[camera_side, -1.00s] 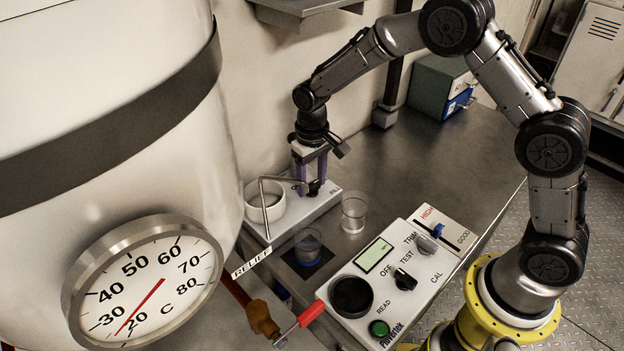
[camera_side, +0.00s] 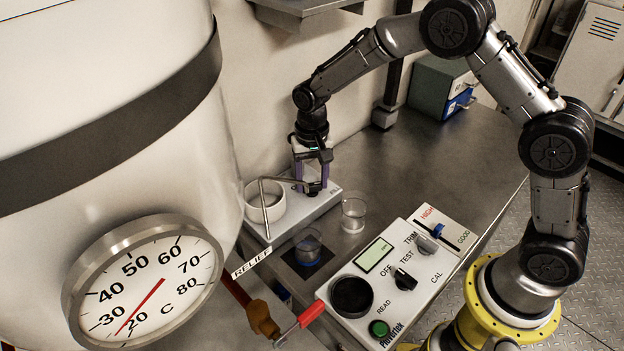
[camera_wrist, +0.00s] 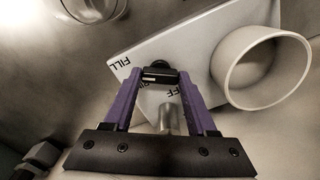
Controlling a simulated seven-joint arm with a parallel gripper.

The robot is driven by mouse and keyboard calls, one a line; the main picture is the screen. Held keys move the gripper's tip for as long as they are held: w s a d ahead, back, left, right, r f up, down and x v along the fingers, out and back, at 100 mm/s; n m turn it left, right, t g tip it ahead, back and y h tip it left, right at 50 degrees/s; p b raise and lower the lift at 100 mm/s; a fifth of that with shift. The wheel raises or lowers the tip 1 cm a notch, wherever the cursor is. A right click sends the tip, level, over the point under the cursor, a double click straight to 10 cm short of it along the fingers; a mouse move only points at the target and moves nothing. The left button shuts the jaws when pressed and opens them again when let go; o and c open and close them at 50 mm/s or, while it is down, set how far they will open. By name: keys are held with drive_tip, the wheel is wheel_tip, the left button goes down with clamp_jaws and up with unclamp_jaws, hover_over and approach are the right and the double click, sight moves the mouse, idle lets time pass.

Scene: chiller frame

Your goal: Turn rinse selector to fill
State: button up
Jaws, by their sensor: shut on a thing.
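The rinse selector is a small black knob (camera_wrist: 160,74) on a white panel (camera_wrist: 205,45), with FILL printed to its left and OFF, partly covered, to its right in the wrist view. My gripper (camera_side: 314,187) points down over that panel in the side view. Its purple fingers (camera_wrist: 158,84) are shut on the knob, one on each side. In the side view the fingers hide most of the knob, and I cannot tell its exact pointer direction.
A white round basin (camera_wrist: 233,72) with a thin bent spout (camera_side: 264,207) stands beside the knob. The Plovertek meter box (camera_side: 340,316) and tank gauge (camera_side: 146,288) are in front.

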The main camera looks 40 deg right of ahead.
sight(312, 184)
drive_tip(key=shift+r, duration=0.1)
drive_tip(key=o, duration=1.4)
drive_tip(key=shift+c, duration=0.2)
wheel_tip(312, 184, up, 8)
drive_tip(key=shift+f, duration=0.25)
